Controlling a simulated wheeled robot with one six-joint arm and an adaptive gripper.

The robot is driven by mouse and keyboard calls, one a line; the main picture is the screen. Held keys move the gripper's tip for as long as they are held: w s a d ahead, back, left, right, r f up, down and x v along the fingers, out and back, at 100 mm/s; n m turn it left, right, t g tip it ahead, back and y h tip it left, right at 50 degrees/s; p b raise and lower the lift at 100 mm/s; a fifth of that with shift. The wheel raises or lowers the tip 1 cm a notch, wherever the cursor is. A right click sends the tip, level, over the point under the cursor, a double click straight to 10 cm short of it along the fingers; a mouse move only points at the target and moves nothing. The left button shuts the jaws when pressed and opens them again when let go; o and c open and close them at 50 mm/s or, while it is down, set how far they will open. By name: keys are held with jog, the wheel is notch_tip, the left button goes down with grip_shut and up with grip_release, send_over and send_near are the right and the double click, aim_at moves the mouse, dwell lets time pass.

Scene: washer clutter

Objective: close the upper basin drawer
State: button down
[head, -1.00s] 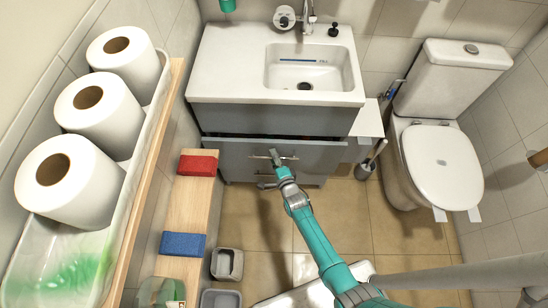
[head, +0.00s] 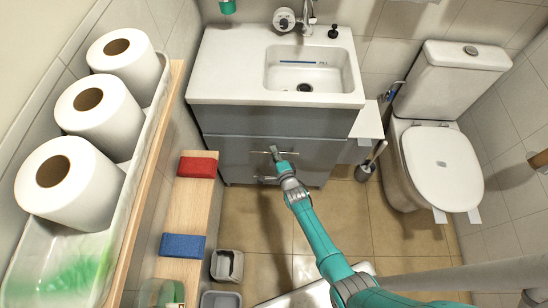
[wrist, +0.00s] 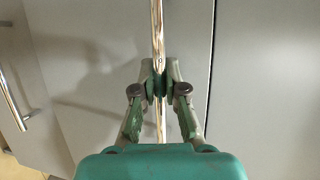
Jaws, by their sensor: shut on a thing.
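The upper basin drawer (head: 235,153) has a grey front under the white basin in the head view. Its front looks flush with the cabinet, with no dark gap above it. Its bar handle (head: 262,152) shows as a shiny metal rod in the wrist view (wrist: 157,35). My gripper (head: 276,151) is at this handle. In the wrist view my gripper (wrist: 159,88) is shut on the rod, with a finger on each side of it.
A lower handle (head: 266,179) sits below, also seen at the left of the wrist view. The toilet (head: 442,165) stands right, with a brush (head: 370,160) beside the cabinet. A wooden shelf (head: 190,215) with red and blue blocks is left. Tiled floor is clear before the cabinet.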

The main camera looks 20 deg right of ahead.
jog(key=shift+w+d, duration=0.25)
jog(key=shift+w, duration=0.3)
jog(key=c, duration=1.2)
grip_release()
jog(key=shift+w, duration=0.1)
jog(key=s+r, duration=0.2)
jog(key=s, duration=1)
jog(key=shift+r, duration=0.1)
